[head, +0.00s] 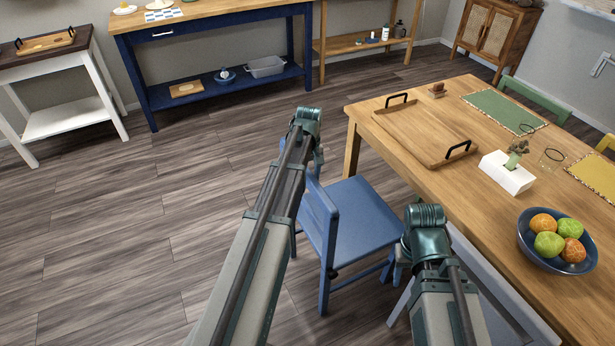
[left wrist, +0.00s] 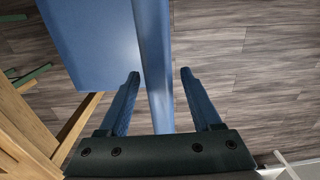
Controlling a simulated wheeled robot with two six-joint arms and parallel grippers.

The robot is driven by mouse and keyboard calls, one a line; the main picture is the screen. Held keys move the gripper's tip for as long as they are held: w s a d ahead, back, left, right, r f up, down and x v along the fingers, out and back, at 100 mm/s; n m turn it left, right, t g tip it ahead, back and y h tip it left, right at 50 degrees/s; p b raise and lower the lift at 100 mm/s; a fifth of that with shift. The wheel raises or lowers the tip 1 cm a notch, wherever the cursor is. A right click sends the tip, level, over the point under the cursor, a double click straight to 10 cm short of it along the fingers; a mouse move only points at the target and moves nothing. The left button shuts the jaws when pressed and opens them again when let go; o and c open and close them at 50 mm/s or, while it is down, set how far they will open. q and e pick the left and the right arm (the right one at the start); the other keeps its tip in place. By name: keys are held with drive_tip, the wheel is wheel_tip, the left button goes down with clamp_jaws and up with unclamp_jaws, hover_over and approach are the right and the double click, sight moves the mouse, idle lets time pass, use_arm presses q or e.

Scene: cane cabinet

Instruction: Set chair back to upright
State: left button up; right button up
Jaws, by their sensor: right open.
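The blue chair (head: 362,217) stands on the floor beside the table's left side, its seat level and its legs pointing down. Its backrest (head: 318,215) is partly behind my left arm. My left gripper (head: 319,158) is at the top of the backrest. In the left wrist view my left gripper (left wrist: 160,85) has its fingers apart, with the narrow blue edge of the backrest (left wrist: 158,60) between them and the seat (left wrist: 90,40) beyond. A gap shows on the right finger's side. My right gripper (head: 402,262) is open beside the chair's right side, mostly hidden by its own wrist.
The wooden table (head: 470,205) fills the right, bearing a tray (head: 425,135), a tissue box (head: 507,175) and a fruit bowl (head: 555,258). A pale chair (head: 500,300) is close to my right arm. The floor (head: 110,240) at left is clear.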

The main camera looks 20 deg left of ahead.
use_arm(q)
drive_tip(key=shift+r, duration=0.2)
wheel_tip(320, 180, up, 14)
drive_tip(key=p, duration=1.3)
drive_tip(key=shift+f+p, duration=0.25)
drive_tip(key=shift+p, duration=0.15)
drive_tip(key=shift+w+d, duration=0.1)
drive_tip(key=s+d+m+y, duration=0.1)
drive_tip(key=s+d+m, duration=1.2)
drive_tip(key=s+d, duration=0.9)
drive_tip(key=shift+s+d+m, duration=0.3)
drive_tip(key=shift+d, duration=0.6)
drive_tip(key=shift+a, duration=0.1)
